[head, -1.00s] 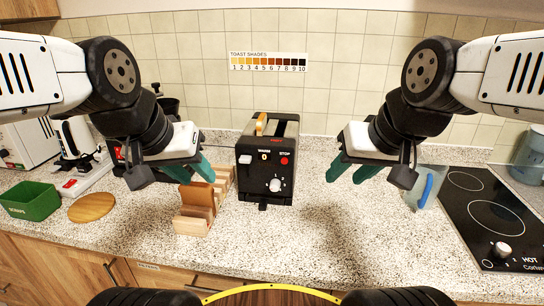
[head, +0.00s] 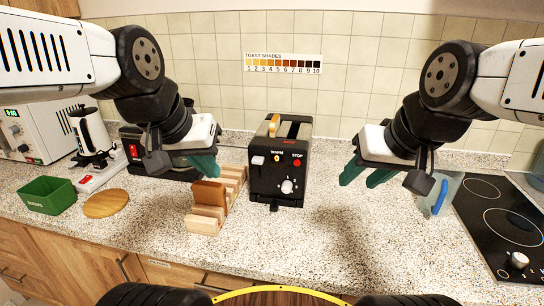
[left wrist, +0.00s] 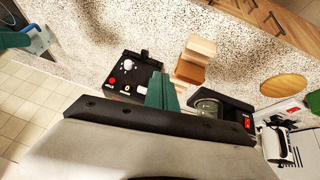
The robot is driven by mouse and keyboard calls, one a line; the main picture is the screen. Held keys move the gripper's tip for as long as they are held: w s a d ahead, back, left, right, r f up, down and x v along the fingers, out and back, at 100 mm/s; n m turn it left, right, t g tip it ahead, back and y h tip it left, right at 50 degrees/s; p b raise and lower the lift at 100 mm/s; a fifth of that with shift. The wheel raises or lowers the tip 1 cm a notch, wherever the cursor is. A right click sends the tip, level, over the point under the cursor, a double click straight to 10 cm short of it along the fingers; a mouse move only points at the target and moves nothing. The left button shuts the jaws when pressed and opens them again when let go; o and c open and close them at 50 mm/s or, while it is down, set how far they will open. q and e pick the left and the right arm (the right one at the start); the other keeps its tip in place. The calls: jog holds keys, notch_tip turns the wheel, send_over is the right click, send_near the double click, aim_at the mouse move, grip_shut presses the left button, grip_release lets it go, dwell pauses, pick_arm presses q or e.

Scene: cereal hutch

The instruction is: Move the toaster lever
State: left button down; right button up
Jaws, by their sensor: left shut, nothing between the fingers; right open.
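The black toaster (head: 292,182) stands on the counter in the middle of the head view. A bread slice (head: 274,126) sticks out of its top. Its front has a white tab (head: 258,160) under the word WARM, a round dial (head: 288,187), a red STOP button and a small black tab (head: 274,207) low down. I cannot tell which tab is the lever. My left gripper (head: 207,165) is shut and empty, left of the toaster and apart from it; its fingers (left wrist: 162,92) overlap the toaster (left wrist: 122,88) in the left wrist view.
A wooden rack (head: 202,222) with a brown slice (head: 209,193) stands close left of the toaster. Further left are a round board (head: 106,204) and a green bin (head: 47,195). A blue-handled container (head: 441,195) and a hob (head: 500,220) are at right. The counter before the toaster is clear.

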pick_arm(q)
jog(key=w+d+r+m+g, duration=0.2)
jog(key=w+r, duration=0.1)
jog(key=w, duration=0.6)
jog(key=m+g+y, duration=0.2)
jog(key=g, duration=0.1)
send_near(257, 159)
jog(key=shift+a+r, duration=0.1)
jog(key=shift+r, duration=0.15)
jog(key=shift+w+f, duration=0.15)
jog(key=shift+f, duration=1.6)
jog(key=shift+w+f, duration=0.15)
jog(key=shift+f, duration=1.6)
jog(key=shift+f, duration=0.1)
